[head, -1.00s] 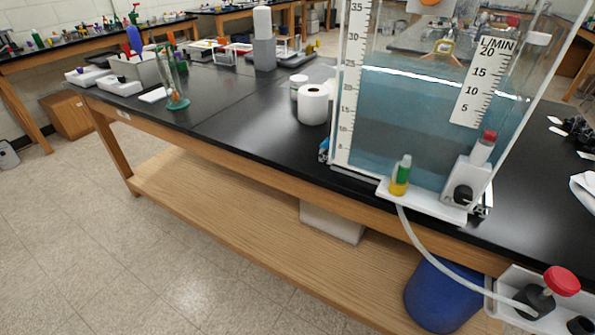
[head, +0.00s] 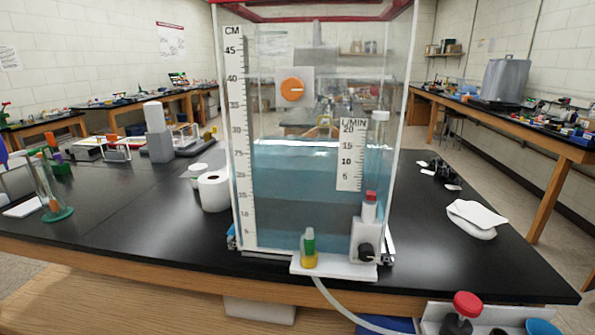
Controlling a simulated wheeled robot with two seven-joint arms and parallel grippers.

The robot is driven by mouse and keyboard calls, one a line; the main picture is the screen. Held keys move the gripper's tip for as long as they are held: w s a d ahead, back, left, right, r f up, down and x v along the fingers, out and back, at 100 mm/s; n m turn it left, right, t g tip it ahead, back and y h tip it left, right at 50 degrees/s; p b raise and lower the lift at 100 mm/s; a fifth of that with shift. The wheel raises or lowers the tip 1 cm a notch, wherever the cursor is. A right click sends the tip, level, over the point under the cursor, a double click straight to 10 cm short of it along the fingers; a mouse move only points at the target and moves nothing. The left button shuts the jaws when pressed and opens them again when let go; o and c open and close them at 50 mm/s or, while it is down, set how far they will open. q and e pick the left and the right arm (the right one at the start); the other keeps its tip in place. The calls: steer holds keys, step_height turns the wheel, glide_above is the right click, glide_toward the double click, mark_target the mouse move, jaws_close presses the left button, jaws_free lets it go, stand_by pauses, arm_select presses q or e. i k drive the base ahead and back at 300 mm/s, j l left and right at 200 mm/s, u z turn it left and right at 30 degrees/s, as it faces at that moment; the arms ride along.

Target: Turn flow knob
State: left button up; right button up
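A clear water tank (head: 290,215) with a red top rim stands on the black bench, with a CM scale at its left and an L/MIN scale (head: 350,155) at its right. An orange round knob (head: 292,89) on a pale square plate shows in the tank's upper part. A small black knob (head: 366,251) sits on a white block at the tank's lower right, below a red-capped piece. A red knob (head: 467,304) on a black stem stands at the bottom right. Which one is the flow knob, I cannot tell. Neither gripper is visible.
A green and yellow fitting (head: 309,250) sits on the tank's front ledge, with a pale hose (head: 338,308) running down from it. A paper roll (head: 213,191) stands left of the tank; a white dish (head: 475,218) lies right. The black bench (head: 140,225) is clear at front left.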

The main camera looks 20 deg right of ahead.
mark_target(366, 250)
steer(key=l+z, duration=0.1)
steer(key=z, duration=0.25)
steer(key=l+z, duration=0.1)
steer(key=z, duration=0.25)
steer(key=i+z, duration=0.1)
steer(key=z, duration=0.25)
